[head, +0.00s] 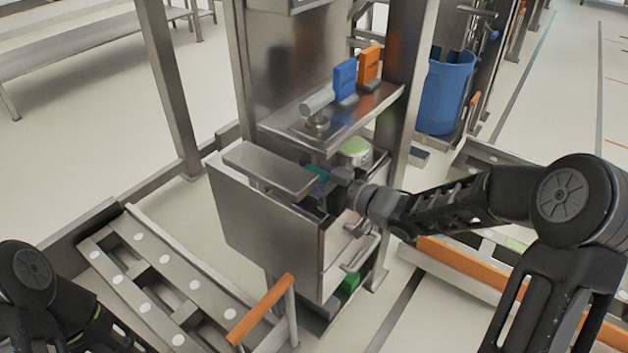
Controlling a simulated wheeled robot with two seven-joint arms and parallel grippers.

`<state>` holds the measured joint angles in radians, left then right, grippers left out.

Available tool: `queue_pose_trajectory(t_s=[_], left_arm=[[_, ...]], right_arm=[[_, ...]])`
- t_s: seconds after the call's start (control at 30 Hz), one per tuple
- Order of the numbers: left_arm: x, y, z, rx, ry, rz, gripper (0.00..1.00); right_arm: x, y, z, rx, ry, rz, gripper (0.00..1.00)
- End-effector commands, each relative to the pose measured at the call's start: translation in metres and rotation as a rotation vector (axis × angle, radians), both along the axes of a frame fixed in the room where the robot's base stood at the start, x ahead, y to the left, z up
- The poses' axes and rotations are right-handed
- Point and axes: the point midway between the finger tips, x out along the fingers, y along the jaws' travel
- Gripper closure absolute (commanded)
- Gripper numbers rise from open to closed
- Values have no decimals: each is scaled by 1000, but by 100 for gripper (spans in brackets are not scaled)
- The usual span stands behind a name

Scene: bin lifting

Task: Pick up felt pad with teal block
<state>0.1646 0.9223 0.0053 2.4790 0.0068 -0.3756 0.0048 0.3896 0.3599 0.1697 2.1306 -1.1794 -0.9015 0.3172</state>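A teal block (317,174) shows in the open upper metal drawer or bin of the cabinet, partly hidden by a flat metal plate and my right gripper. A felt pad cannot be made out clearly; the dark area around the block is too small to tell. My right gripper (335,181) reaches in from the right, right beside the teal block. Its fingers are small and partly hidden, so I cannot tell whether they are open or touch the block. My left arm shows at the lower left, with its gripper out of view.
The flat metal plate (270,168) sits over the drawer front (262,232). A round container with a green top (354,148) stands behind the gripper. The shelf above (375,101) holds a blue item (345,80) and an orange item (369,65). An orange-topped rail (261,308) stands in front.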

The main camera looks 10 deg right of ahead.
Motion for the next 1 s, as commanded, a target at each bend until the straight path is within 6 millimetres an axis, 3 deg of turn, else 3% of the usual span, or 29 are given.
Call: queue_pose_trajectory(t_s=[0.47,0.8,1.0], left_arm=[[0,0,3,0,1,0,39],[-4,0,26,-2,10,-5,39],[-6,-2,34,-5,14,-11,39]], right_arm=[[0,0,5,0,-1,0,100],[0,0,43,-1,-3,1,100],[-35,-31,38,-2,1,-4,100]])
